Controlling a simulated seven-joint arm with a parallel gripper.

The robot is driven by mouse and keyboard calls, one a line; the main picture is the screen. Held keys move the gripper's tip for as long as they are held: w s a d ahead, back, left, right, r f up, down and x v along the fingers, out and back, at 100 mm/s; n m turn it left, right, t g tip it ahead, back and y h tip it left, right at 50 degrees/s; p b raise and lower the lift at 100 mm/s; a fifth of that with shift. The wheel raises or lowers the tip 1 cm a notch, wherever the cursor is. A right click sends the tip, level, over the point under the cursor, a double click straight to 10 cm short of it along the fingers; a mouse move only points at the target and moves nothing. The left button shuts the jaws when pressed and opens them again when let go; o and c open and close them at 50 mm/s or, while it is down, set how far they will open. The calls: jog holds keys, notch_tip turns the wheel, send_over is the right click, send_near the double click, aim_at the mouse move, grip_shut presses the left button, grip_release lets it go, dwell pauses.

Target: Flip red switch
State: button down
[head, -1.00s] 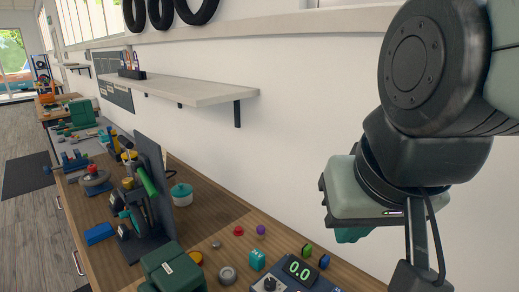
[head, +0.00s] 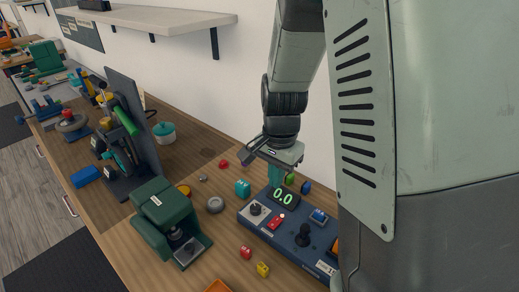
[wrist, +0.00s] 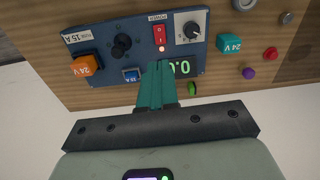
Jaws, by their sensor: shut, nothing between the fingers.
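The red switch (head: 276,221) is a small red rocker on a dark blue power panel (head: 291,235). The panel also carries a green 0.0 display (head: 283,197), a knob and a black joystick. In the wrist view the red switch (wrist: 160,36) stands upright under the word POWER, with a lit red dot at its lower end. My gripper (head: 277,185) is at the panel's wall-side edge by the display. In the wrist view its teal fingers (wrist: 157,68) are together and empty, just short of the switch. The fingers cover part of the display.
An orange 24 V block (wrist: 87,66) and a blue fuse (wrist: 131,75) sit on the panel. A teal block (head: 242,188) stands beside it. A green vise-like device (head: 168,222) is to the left, and the wall is close behind my gripper.

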aim_at(272, 225)
jog(key=shift+w+f+m, duration=0.2)
jog(key=shift+f+m, duration=0.1)
jog(key=shift+f, duration=0.9)
jog(key=shift+f, duration=0.1)
notch_tip(272, 225, down, 14)
jog(key=shift+r, duration=0.1)
jog(key=shift+s, duration=0.1)
